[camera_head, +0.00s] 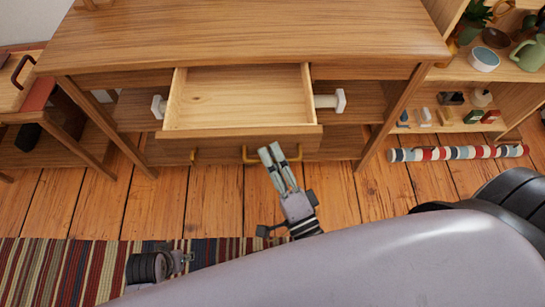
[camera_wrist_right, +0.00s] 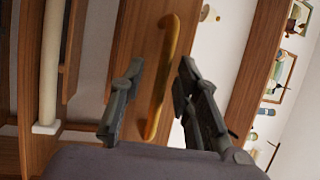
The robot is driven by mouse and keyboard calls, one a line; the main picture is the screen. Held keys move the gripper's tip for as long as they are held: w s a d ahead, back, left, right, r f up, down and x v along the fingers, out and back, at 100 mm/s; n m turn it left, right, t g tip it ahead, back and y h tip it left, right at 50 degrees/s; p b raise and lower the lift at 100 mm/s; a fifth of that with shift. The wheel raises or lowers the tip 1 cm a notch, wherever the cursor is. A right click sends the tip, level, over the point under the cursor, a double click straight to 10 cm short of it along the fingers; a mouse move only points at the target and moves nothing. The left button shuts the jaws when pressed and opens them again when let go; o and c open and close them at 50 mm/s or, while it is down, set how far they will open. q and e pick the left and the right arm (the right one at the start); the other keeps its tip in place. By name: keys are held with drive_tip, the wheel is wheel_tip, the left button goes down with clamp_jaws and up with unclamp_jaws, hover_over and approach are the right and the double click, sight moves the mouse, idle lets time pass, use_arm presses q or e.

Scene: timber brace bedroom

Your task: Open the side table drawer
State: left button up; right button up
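The wooden side table (camera_head: 245,35) fills the upper middle of the head view. Its drawer (camera_head: 237,96) is pulled out and looks empty inside. In the right wrist view the handle (camera_wrist_right: 162,75) lies between the two spread fingers (camera_wrist_right: 161,66), with a gap showing on each side. A dark part of my left arm's end shows at the lower left of the head view, but its fingers are not clear.
A smaller wooden table (camera_head: 18,90) stands at the left. A shelf (camera_head: 505,70) with pots and small items stands at the right. A striped roll (camera_head: 455,153) lies on the floor below it. A striped rug (camera_head: 60,265) lies in front. White objects (camera_head: 328,101) flank the drawer.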

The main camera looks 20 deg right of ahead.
drive_tip(key=v, duration=1.2)
drive_tip(key=shift+f, duration=0.1)
